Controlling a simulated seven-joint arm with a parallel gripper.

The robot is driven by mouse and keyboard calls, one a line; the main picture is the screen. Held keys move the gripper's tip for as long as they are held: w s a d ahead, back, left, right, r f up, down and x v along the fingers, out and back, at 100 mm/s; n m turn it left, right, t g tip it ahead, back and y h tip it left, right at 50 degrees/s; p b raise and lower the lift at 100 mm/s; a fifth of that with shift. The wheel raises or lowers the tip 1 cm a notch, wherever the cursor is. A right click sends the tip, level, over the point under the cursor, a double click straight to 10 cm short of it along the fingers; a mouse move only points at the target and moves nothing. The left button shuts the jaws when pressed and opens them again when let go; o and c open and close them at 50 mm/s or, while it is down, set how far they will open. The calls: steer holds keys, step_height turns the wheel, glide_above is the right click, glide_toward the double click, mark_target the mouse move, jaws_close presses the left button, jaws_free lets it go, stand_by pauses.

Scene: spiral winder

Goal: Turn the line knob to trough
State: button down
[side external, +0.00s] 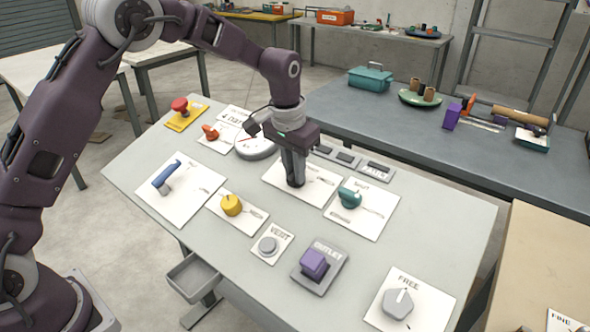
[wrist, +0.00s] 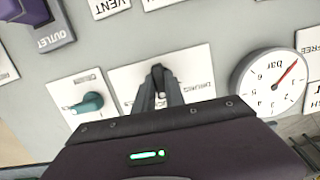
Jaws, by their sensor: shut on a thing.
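My gripper (side external: 294,182) is at a white plate (side external: 322,187) in the back middle of the sloping grey panel. Its fingers point down and are shut on a dark knob (wrist: 158,74), seen in the wrist view on the same plate (wrist: 196,63). The fingers hide most of this knob, and its pointing direction is hard to tell. Small lettering runs on both sides of the plate; I cannot read it surely, so I cannot confirm which knob is the line knob.
Close to my gripper are a teal knob (side external: 349,197) and a round gauge (side external: 257,143). A yellow knob (side external: 231,204), a blue lever (side external: 165,176), a purple OUTLET block (side external: 314,263) and a grey FREE knob (side external: 397,303) stand elsewhere on the panel.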

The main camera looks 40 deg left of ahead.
mark_target(292, 176)
stand_by(0.4)
steer(key=c, duration=1.4)
jaws_free()
steer(key=r, duration=0.4)
steer(key=s+r, duration=0.1)
steer(key=r, duration=0.2)
